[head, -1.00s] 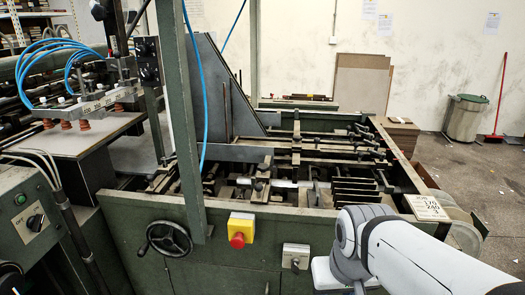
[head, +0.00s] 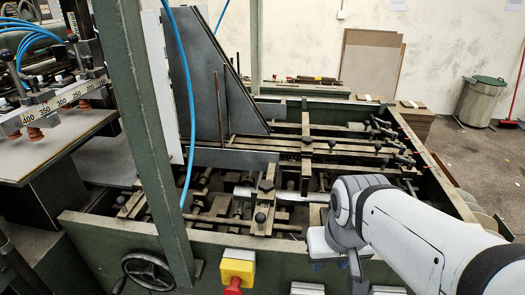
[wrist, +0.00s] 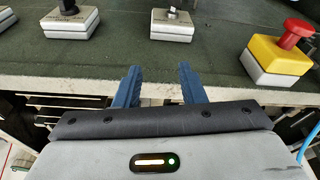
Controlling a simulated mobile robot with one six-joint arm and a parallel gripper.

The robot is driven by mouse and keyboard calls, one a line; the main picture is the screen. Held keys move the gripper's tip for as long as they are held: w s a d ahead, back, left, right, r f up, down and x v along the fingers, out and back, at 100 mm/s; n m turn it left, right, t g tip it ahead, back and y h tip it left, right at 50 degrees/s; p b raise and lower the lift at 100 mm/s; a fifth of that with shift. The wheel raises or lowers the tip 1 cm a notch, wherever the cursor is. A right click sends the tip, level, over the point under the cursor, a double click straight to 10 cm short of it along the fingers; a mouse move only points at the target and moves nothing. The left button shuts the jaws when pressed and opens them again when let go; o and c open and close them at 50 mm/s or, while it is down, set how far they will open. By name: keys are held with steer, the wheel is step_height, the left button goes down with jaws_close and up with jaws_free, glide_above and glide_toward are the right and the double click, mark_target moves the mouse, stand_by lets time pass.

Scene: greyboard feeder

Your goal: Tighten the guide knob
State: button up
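Several dark knobs sit on the guide bars of the feeder in the head view. A black star-shaped knob (head: 266,186) tops a guide block near the middle, and a round black knob (head: 260,217) is just in front of it. I cannot tell which is the guide knob. My gripper (wrist: 158,75) has its two blue fingers apart with nothing between them in the wrist view. They point toward the green panel. In the head view my gripper is at the feeder's front rail, right of these knobs, its fingers mostly hidden. No guide knob shows in the wrist view.
The green front panel (wrist: 205,45) carries a red stop button on a yellow box (wrist: 283,60) and grey switch boxes (wrist: 172,24). A handwheel (head: 148,271), a green upright post (head: 143,130) and a blue hose (head: 190,100) stand left of the knobs.

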steer(key=shift+o, duration=0.8)
steer(key=shift+w+a+r, duration=0.1)
steer(key=shift+w+r, duration=0.05)
steer(key=shift+o, duration=1.3)
steer(key=w+a+r+n+g+p, duration=0.1)
steer(key=w+a+r+n+p, duration=0.2)
steer(key=w+r, duration=0.4)
steer(key=shift+w+a+r+n+p, duration=0.35)
steer(key=shift+w+n+p, duration=0.25)
steer(key=shift+w+p, duration=0.35)
steer(key=n+g+p, duration=0.2)
steer(key=n+p, duration=0.3)
glide_toward(268, 184)
steer(key=shift+s+d+f, duration=0.15)
steer(key=shift+s+f, duration=0.1)
steer(key=shift+s, duration=0.2)
steer(key=shift+w+a+n, duration=0.2)
steer(key=shift+w+n, duration=0.05)
steer(key=shift+n, duration=0.05)
steer(key=shift+f, duration=0.4)
step_height(268, 184, down, 7)
steer(key=shift+f+p, duration=0.1)
steer(key=shift+p, duration=0.25)
